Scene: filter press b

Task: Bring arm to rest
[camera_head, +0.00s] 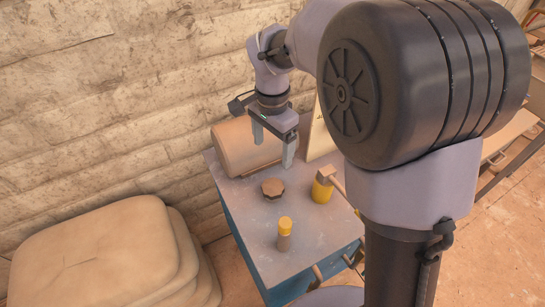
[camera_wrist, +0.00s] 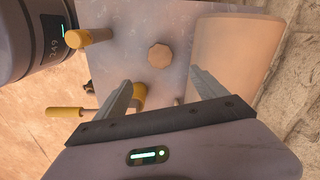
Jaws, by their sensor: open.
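My gripper (camera_head: 273,153) hangs fingers-down above the back part of a blue-sided table (camera_head: 246,226) with a grey top. In the wrist view my gripper (camera_wrist: 160,82) has its two fingers spread well apart with nothing between them. A brown many-sided piece (camera_head: 272,188) lies on the tabletop below the fingers; it also shows in the wrist view (camera_wrist: 159,55). My arm reaches out from the upper right in the head view, bent down at the wrist.
A tan roll (camera_head: 238,146) lies at the table's back by the stone wall (camera_head: 100,120). A yellow-topped cylinder (camera_head: 285,228) and a yellow object (camera_head: 322,191) with a brown part stand on the table. Stacked tan sacks (camera_head: 95,260) lie left of the table.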

